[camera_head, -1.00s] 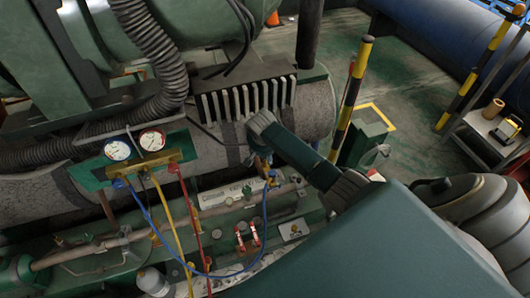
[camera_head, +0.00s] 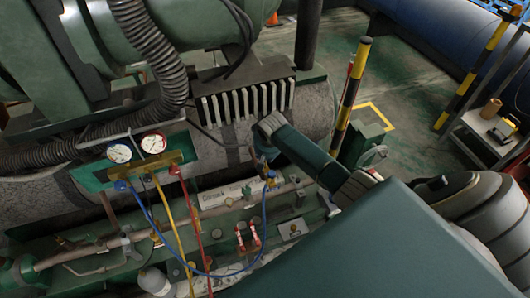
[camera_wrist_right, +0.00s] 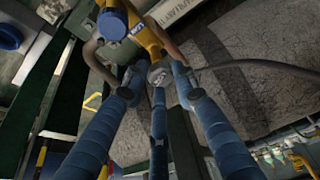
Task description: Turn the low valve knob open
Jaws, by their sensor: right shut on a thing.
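In the right wrist view a brass valve body (camera_wrist_right: 148,38) carries a blue cap (camera_wrist_right: 112,25) and a blue label. A small grey knob (camera_wrist_right: 158,76) sits below it, between the blue fingers of my right gripper (camera_wrist_right: 156,88). The fingers are closed around this knob, which I take for the low valve knob; they partly cover it. In the head view my right gripper (camera_head: 262,155) is above the brass fitting (camera_head: 270,180) at the blue hose's end on the pipe. My left gripper is in neither view.
A gauge manifold (camera_head: 152,172) with two dials and blue, yellow and red hoses stands left of my right gripper. The blue hose (camera_head: 262,225) loops below the gripper. A finned block (camera_head: 240,100) lies behind it. Small red-handled valves (camera_head: 247,238) are in front.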

